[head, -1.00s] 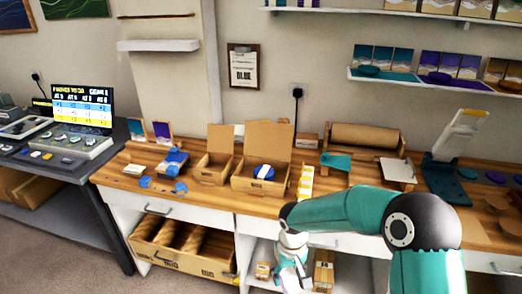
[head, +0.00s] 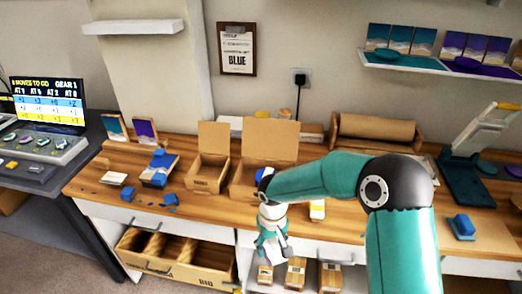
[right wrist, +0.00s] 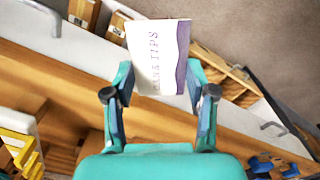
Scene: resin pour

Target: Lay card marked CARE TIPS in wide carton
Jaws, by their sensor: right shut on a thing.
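The white card marked CARE TIPS (right wrist: 157,58), with a purple edge, is held between the fingers of my right gripper (right wrist: 160,88) in the right wrist view. In the head view my right gripper (head: 272,250) hangs in front of the bench edge, below the bench top, with a bit of the card showing under it. The wide carton (head: 243,182) stands open on the bench behind my right arm, its back flap raised. The arm hides much of its inside; earlier a blue and white item showed in it. My left gripper is out of view.
A narrower open carton (head: 207,174) stands left of the wide one. A blue item on a small box (head: 156,172) is further left. Under the bench are a divided open drawer (head: 178,258) and several small boxes. A cardboard roll (head: 376,135) lies behind my arm.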

